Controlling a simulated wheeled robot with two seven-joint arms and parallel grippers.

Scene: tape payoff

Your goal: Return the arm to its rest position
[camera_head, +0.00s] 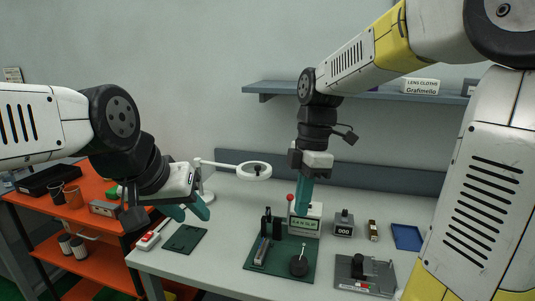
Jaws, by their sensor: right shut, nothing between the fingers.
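My right arm reaches in from the upper right and hangs down over the table. Its gripper (303,208) points straight down, its teal fingers together with nothing seen between them. The fingertips are in front of or close to a white box with a green display (304,226); whether they touch it I cannot tell. My left arm comes in from the left. Its gripper (188,213) has its teal fingers spread apart and empty, above the table's left part near a small dark green mat (184,239).
The grey table (215,262) bears a green base plate (260,264) with upright dark parts, a grey fixture (363,275), a counter block (343,224), a blue tray (406,237) and a ring lamp (254,171). A wall shelf (275,88) runs behind my right arm. An orange cart (92,217) stands left.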

